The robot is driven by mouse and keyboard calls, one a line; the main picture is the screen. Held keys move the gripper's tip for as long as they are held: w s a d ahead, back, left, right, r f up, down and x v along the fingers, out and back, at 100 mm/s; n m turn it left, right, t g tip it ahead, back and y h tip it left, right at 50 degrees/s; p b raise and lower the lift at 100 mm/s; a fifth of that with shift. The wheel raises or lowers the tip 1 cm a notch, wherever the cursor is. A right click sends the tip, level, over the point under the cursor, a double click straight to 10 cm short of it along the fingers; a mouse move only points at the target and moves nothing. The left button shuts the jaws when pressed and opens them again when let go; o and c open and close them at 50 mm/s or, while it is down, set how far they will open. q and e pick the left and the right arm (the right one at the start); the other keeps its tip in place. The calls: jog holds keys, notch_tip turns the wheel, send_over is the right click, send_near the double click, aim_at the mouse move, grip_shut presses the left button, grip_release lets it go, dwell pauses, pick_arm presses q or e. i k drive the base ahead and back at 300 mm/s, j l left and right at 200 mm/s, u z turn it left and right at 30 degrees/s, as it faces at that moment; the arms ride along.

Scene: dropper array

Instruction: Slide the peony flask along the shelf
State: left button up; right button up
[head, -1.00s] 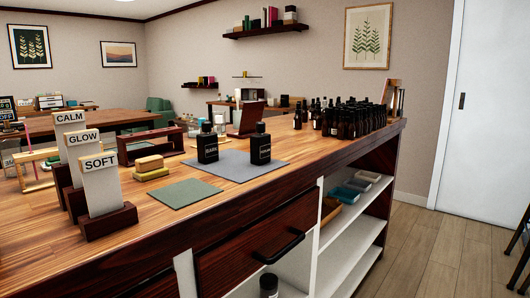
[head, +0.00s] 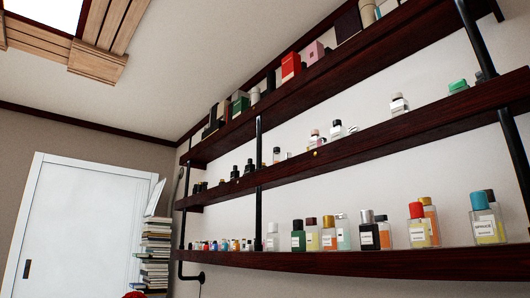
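Several perfume flasks stand upright in a row on the lowest dark wooden shelf (head: 330,261) on the right-hand wall. I cannot tell which one is the peony flask, as most labels are too small to read. Neither of my grippers is in view.
A middle shelf (head: 350,148) and a top shelf (head: 330,72) hold more bottles and boxes. Black pipes (head: 258,165) support the shelves. A stack of books (head: 154,255) stands by a white door (head: 75,225). Gaps separate the flasks toward the right.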

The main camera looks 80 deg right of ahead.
aim_at(316, 140)
jog(key=z, duration=3)
